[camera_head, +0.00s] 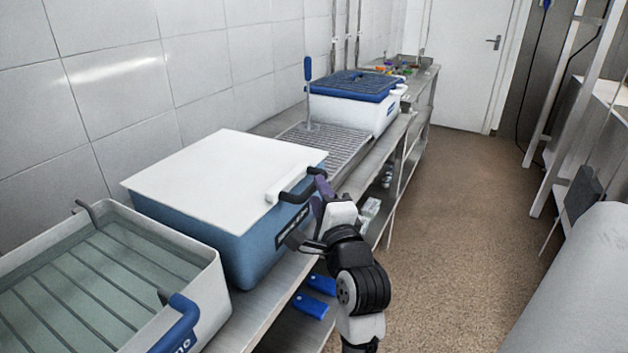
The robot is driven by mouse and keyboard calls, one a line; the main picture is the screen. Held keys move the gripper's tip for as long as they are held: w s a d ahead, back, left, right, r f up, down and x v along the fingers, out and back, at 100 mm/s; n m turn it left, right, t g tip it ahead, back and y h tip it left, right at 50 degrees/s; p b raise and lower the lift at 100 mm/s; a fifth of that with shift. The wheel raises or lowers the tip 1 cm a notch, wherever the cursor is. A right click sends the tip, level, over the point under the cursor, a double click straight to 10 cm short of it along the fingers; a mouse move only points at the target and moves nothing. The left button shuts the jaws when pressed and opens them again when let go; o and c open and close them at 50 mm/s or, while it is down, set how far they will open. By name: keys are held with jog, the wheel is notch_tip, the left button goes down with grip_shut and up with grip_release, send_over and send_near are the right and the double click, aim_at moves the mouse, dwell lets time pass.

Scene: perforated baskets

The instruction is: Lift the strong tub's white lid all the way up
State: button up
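The blue tub (215,240) stands on the metal counter at the centre left, with a dark label on its front side. Its flat white lid (215,168) covers the top and looks level. A black handle (297,187) with a white mount sits at the lid's right edge. My gripper (320,194) is at the handle's right end, with purplish finger parts close to or touching it. Whether the fingers close around the handle is too small to tell.
A white basin (205,290) with liquid, a grate and blue handle stands at the near left. Behind the tub are a drain grate (335,146), an upright blue-handled tool (308,85) and a blue-lidded white tub (350,112).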

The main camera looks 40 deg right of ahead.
aim_at(314, 185)
jog(key=shift+x, duration=1.9)
grip_shut()
jog(key=shift+p, duration=0.3)
